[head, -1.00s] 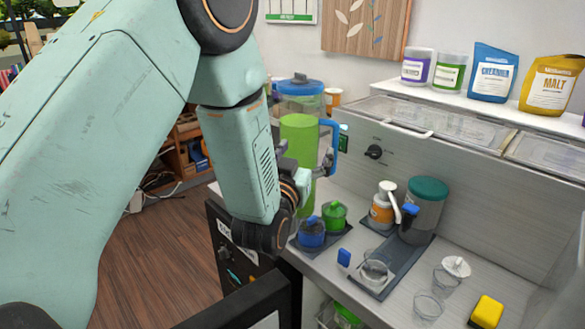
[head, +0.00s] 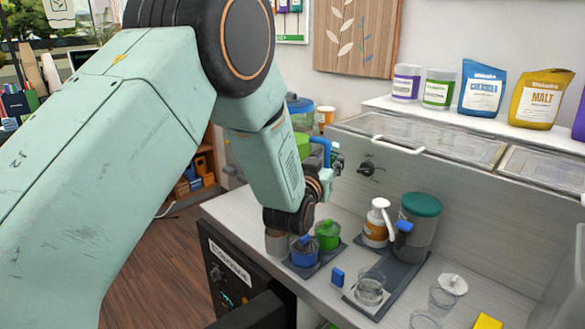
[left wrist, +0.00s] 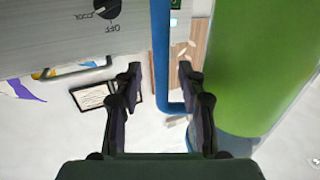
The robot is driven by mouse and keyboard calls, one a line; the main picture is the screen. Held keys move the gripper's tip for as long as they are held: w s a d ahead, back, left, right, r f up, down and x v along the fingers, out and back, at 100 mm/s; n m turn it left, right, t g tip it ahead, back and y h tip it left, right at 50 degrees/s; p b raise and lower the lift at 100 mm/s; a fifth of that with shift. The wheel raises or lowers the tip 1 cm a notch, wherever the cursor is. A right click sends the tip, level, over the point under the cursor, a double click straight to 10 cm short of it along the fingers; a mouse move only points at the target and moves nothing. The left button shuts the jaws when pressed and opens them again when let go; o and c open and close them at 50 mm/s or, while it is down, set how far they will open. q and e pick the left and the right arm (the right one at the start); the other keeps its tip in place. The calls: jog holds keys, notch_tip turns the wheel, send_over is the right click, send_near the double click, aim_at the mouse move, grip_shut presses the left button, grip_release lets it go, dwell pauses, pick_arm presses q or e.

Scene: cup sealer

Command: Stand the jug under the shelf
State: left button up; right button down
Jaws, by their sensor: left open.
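A jug with a blue lid (head: 297,103), green contents and a blue handle (head: 322,148) stands at the back left of the counter, mostly hidden by my left arm. My left gripper (head: 336,160) is open at its handle side. In the left wrist view the open fingers (left wrist: 160,80) have the blue handle (left wrist: 160,50) between them, with the green jug body (left wrist: 250,60) to the right. I cannot tell whether they touch. The shelf (head: 375,104) runs along the back, above the counter. My right gripper is not in view.
A teal-lidded jug (head: 418,228) and a pump bottle (head: 377,223) stand on a dark mat. Blue (head: 305,252) and green (head: 327,235) pots and a metal cup (head: 275,243) are near my wrist. Clear cups (head: 441,298) stand front right. Packets line the shelf top.

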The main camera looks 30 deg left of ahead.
pick_arm(q)
jog(key=shift+w+a, duration=0.25)
jog(key=shift+w, duration=0.2)
jog(key=shift+d+r, duration=0.1)
jog(key=shift+d, duration=0.1)
jog(key=shift+c, duration=0.2)
jog(key=shift+a, duration=0.15)
jog(key=c, duration=0.6)
grip_shut()
jog(key=shift+w+r, duration=0.15)
jog(key=shift+r, duration=0.1)
